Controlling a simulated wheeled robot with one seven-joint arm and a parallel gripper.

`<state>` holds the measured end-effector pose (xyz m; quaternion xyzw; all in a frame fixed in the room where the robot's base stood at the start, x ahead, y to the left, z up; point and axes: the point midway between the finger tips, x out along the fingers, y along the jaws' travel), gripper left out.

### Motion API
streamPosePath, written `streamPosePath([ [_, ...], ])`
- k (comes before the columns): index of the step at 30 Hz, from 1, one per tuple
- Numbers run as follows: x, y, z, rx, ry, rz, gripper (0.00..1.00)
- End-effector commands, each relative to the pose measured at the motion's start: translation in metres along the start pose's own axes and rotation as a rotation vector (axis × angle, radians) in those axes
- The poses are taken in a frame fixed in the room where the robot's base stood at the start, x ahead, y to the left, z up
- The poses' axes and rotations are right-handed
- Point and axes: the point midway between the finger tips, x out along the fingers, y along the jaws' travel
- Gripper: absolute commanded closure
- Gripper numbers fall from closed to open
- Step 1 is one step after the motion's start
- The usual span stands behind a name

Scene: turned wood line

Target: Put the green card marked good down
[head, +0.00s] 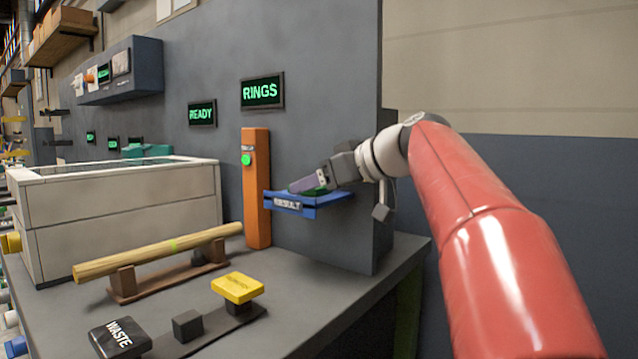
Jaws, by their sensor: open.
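The green card (316,193) shows only as a dark green edge at the blue tray marked RESULT (325,208), which sticks out from the grey panel. My gripper (302,186) is over the tray, at the card, with its jaws open. The gripper hides most of the card, so its marking cannot be read. The card looks to be lying on the tray, but I cannot tell whether it touches the fingers.
An orange post (257,200) with a green light stands just left of the tray. A wooden rod (160,252) rests on a brown cradle (170,285). The bench's right front (320,305) is clear.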

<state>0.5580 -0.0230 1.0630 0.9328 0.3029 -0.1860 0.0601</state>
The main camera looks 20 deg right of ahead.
Motion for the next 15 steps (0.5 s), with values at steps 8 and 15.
streamPosePath([
  [8, -0.043, 0.001, -0.002, -0.001, 0.001, 0.005, 0.34],
  [15, -0.093, 0.001, -0.002, 0.000, 0.001, 0.004, 0.34],
])
